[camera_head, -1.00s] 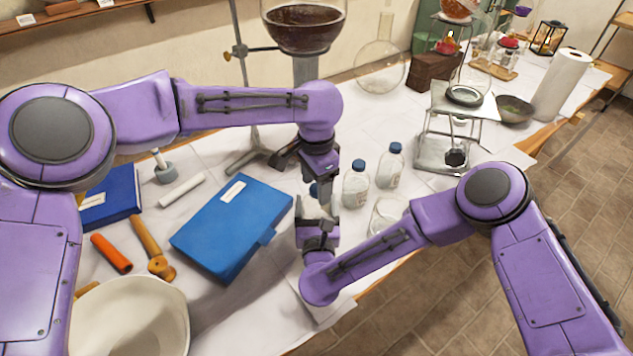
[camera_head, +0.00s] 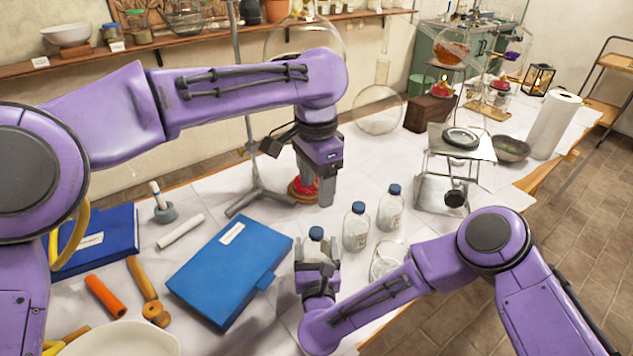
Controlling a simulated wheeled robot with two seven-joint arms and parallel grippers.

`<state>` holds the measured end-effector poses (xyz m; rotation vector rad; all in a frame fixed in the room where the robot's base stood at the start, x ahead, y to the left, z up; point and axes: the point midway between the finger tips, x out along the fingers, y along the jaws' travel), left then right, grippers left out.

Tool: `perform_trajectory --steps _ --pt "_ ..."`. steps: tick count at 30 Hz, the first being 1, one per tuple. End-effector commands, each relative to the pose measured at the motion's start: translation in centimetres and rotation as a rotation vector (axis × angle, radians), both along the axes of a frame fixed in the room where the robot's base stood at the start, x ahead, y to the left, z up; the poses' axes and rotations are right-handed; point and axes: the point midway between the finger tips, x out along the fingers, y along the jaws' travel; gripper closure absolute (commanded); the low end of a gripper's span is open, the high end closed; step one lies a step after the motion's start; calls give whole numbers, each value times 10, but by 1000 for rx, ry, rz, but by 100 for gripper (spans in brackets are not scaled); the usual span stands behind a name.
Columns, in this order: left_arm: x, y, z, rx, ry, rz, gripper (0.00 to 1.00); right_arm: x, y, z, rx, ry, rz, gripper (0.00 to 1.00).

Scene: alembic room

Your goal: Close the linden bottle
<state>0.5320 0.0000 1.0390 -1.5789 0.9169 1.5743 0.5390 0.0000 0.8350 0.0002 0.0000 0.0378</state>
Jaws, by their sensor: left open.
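A small clear bottle with a blue cap (camera_head: 316,234) stands upright between the fingers of my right gripper (camera_head: 317,268), which appears shut on it. The cap sits at the top of the bottle; I cannot tell how tightly. My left gripper (camera_head: 324,188) is open and empty, pointing down above the capped bottle and apart from it. Two more clear bottles with blue caps, one nearer (camera_head: 356,230) and one farther (camera_head: 391,210), stand on the table just to the right. No label is readable, so I cannot tell which bottle is the linden one.
A blue case (camera_head: 228,270) lies to the left of the held bottle. A glass beaker (camera_head: 384,262) stands partly behind my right forearm. A metal stand (camera_head: 445,190) is to the right, and a round flask (camera_head: 378,110) is behind. The white-covered table's edge runs along the right.

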Motion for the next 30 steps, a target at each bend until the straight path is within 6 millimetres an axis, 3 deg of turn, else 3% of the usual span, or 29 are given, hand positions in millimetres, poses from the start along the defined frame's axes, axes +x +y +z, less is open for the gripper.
perform_trajectory --steps 4,5,6,16,30 --pt "0 0 0 0 0 0 37 0 0 0 0 0 0 100" --pt "0 0 0 0 0 0 37 0 0 0 0 0 0 15" --pt "0 0 0 0 0 0 37 0 0 0 0 0 0 2" --pt "0 0 -4 0 0 0 37 -9 1 -1 0 0 3 0" --pt "0 0 -25 -1 0 0 37 -97 -2 -1 -1 -2 4 0"
